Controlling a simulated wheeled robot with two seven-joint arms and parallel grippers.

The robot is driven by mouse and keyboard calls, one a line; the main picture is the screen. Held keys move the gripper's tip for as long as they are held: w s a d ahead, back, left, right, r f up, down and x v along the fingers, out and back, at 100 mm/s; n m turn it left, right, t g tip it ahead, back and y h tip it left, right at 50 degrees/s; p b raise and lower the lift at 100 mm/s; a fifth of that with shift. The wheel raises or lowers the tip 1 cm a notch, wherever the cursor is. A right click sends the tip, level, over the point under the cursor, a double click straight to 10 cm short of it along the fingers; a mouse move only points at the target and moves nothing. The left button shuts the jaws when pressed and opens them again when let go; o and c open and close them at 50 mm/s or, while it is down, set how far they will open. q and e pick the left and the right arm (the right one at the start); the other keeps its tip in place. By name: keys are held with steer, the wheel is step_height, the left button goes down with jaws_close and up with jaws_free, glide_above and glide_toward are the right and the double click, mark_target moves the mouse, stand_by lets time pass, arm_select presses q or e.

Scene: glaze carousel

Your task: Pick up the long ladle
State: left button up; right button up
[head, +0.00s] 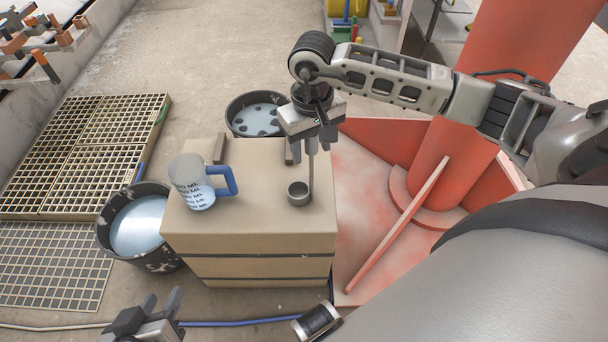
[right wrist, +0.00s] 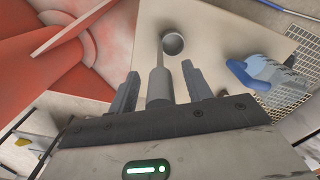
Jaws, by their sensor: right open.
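The long ladle has a small round grey cup (head: 299,193) near the right edge of the cardboard box top, and its thin handle (head: 311,172) rises upright toward my right gripper. My right gripper (head: 311,154) points down over the box, with its fingers apart on either side of the handle. In the right wrist view, the ladle's thicker grip (right wrist: 159,84) stands between the two open fingers (right wrist: 160,76), with a gap on each side. The cup (right wrist: 173,44) shows beyond them. My left gripper (head: 160,306) is low at the bottom left, empty, with its fingers apart.
A clear measuring jug (head: 188,190) with a blue handle stands on the left of the box (head: 255,160). Black buckets of pale liquid stand left (head: 107,225) and behind (head: 233,108). A red-orange base and column (head: 420,170) rise close on the right. Metal grates lie left.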

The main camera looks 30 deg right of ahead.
jaws_close()
steer(key=shift+r, duration=0.15)
